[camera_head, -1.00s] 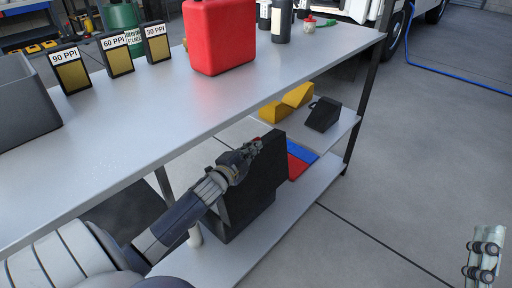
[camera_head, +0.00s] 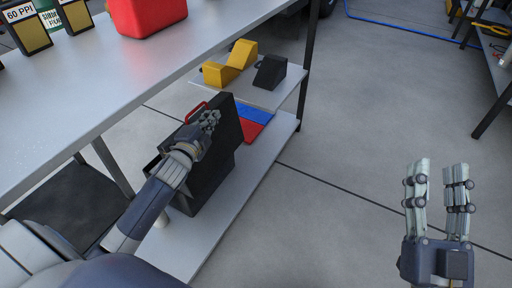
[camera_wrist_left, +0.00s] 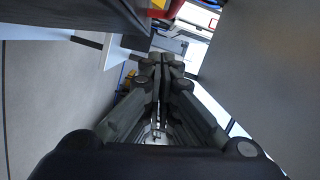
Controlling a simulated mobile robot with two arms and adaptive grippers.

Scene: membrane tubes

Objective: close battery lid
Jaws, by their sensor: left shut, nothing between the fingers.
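A black battery box (camera_head: 207,188) stands on the lower shelf in the head view. A black upright panel, which looks like its raised lid (camera_head: 229,124), stands over it. My left gripper (camera_head: 210,117) is shut and empty, at the upper left side of this panel; I cannot tell whether it touches. Its closed fingers also show in the left wrist view (camera_wrist_left: 162,62), with a large dark grey surface to their right. The arm hides part of the box's opening. My right gripper (camera_head: 440,168) is open and empty over the floor at the right.
The table top (camera_head: 130,75) lies above and left of the box, carrying a red canister (camera_head: 146,14). A red handle (camera_head: 195,110) shows behind my left gripper. A red and blue item (camera_head: 254,118), yellow chocks (camera_head: 230,66) and a black chock (camera_head: 269,72) lie beyond the box.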

